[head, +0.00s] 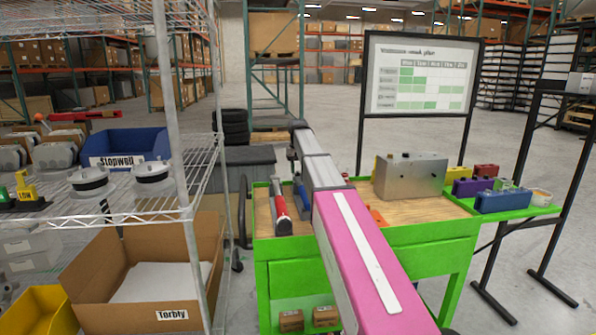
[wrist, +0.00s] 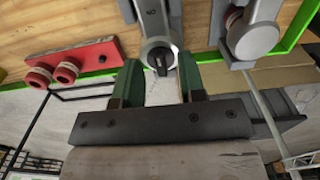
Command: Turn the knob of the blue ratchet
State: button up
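In the wrist view, my gripper (wrist: 160,80) has its two green-padded fingers spread apart. A grey tool head with a round knob (wrist: 160,57) lies just ahead of the fingertips, roughly centred between them. I see no clear contact. A dark slot or lever shows on the knob. In the head view, the blue ratchet (head: 304,199) lies on the wooden bench top, partly hidden behind my arm. No blue shows in the wrist view, so the tool's handle is out of that picture. My gripper is not clearly visible in the head view.
A red-handled tool (head: 281,212) lies left of the blue one. A second grey round-headed tool (wrist: 252,36) and a red block with two round ends (wrist: 72,65) flank the knob. A metal box (head: 411,177) stands on the green bench (head: 420,236).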

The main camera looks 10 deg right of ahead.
jog(key=shift+f, duration=0.35)
grip_shut()
